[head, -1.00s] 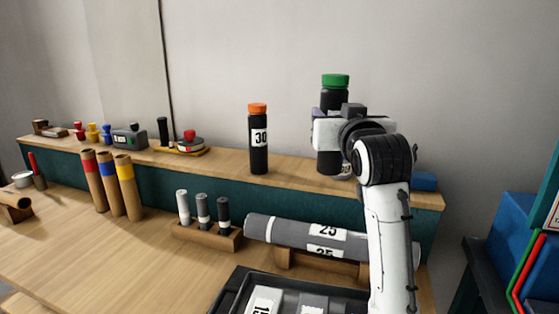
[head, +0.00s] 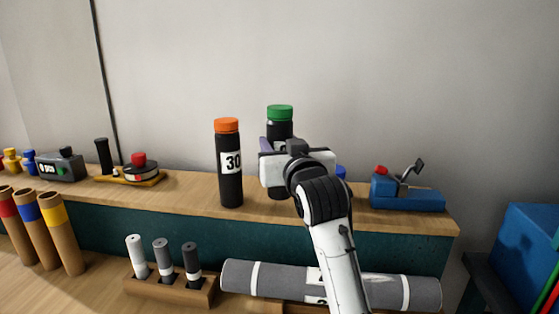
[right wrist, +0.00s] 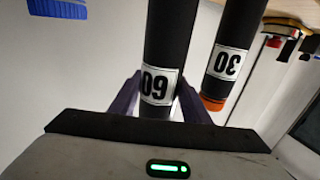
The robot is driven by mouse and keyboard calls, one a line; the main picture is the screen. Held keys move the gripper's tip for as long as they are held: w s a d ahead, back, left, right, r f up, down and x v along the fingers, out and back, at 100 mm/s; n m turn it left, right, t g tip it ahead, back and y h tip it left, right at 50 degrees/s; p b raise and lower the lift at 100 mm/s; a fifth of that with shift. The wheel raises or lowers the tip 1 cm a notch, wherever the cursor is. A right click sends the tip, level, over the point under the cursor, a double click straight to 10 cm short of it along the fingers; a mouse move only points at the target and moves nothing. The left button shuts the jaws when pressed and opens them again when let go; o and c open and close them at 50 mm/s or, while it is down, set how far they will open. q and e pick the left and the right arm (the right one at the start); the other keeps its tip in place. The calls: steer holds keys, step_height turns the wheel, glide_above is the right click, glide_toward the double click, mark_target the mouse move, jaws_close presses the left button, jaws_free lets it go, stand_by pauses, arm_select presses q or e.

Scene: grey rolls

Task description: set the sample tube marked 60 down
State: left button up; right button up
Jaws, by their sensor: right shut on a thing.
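The sample tube marked 60 is a black tube with a green cap (head: 280,112), upright on the right part of the wooden shelf. Its white 60 label shows in the right wrist view (right wrist: 159,87). My right gripper (head: 279,152) is shut on its body, with purple fingers either side. The gripper and wrist hide much of the tube in the head view. Its lower end is close to the shelf top; I cannot tell whether it touches. My left gripper is not in view.
A black tube marked 30 with an orange cap (head: 229,165) stands close on the left. A blue device with a red knob (head: 407,198) sits right on the shelf (head: 190,192). Below lie a grey roll (head: 245,279) and a rack of small tubes (head: 205,291).

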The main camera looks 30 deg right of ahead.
step_height(320, 180, down, 3)
steer(key=shift+r, duration=0.1)
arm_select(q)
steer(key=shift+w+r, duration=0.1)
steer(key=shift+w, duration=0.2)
arm_select(e)
steer(key=shift+f, duration=0.2)
steer(key=o, duration=1.1)
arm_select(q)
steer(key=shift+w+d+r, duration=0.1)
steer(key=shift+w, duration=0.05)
